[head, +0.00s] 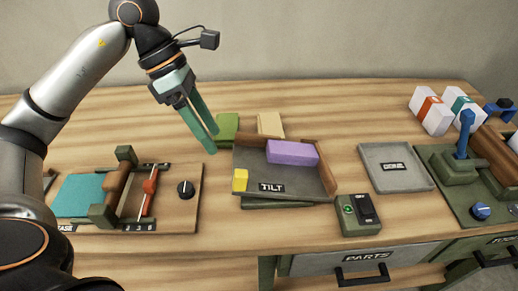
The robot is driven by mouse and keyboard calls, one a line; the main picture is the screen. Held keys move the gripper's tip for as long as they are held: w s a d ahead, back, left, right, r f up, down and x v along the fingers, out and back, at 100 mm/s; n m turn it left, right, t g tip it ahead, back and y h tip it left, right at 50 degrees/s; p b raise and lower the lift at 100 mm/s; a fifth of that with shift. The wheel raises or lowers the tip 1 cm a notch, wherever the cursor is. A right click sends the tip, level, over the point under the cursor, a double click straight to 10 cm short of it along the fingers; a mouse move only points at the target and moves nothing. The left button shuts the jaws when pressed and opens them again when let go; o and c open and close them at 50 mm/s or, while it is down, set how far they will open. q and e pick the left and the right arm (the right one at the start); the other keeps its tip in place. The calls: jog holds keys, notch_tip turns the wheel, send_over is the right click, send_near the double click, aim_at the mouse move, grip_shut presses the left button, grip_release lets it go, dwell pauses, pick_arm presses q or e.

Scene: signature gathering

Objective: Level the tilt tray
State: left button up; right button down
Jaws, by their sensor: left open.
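The tilt tray (290,185) sits in the middle of the wooden table, marked TILT at its front edge, with brown raised walls at the back and right. It appears tilted over a green base (275,205), though I cannot tell the exact slope. A purple block (292,153) lies on it toward the back right. A small yellow block (240,180) is at its front left corner. My left gripper (213,142) is open and empty, above the table at the tray's back left, beside a green block (228,127). My right gripper is not in view.
A tan block (270,125) lies behind the tray. A green switch box (358,215) stands at its front right. A grey DONE pad (396,180) and a lever unit (462,165) are farther right. A board with a knob (190,205) lies left. A PARTS drawer (360,262) is below.

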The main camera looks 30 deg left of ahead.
aim_at(238, 173)
pick_arm(q)
jog(key=x, duration=1.2)
jog(key=shift+w+f, duration=0.15)
jog(key=shift+w, duration=0.2)
grip_shut()
dwell(1.0)
